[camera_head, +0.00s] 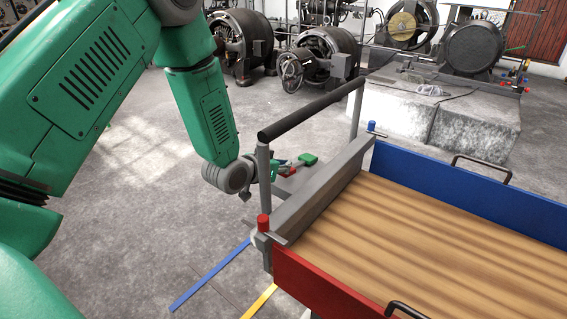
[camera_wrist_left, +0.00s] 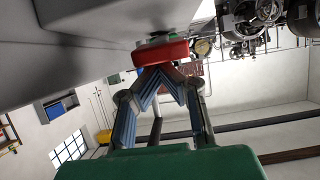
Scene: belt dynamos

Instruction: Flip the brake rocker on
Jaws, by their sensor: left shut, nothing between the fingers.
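The brake rocker has a green end (camera_head: 308,159) and a red end (camera_head: 289,172), low on the cart's near end. In the left wrist view the red end (camera_wrist_left: 160,52) lies right ahead of my fingertips, with a bit of green (camera_wrist_left: 157,37) behind it. My left gripper (camera_head: 281,167) is at the rocker, partly hidden by the cart's handle post in the head view. In the left wrist view its fingers (camera_wrist_left: 166,68) are shut and empty, tips at the red end; I cannot tell whether they touch. My right gripper is not in view.
The cart has a wooden bed (camera_head: 430,240), a red side (camera_head: 320,285), a blue side (camera_head: 460,195) and a black push bar (camera_head: 312,110) on grey posts close to my left arm. Dynamos (camera_head: 322,55) stand behind.

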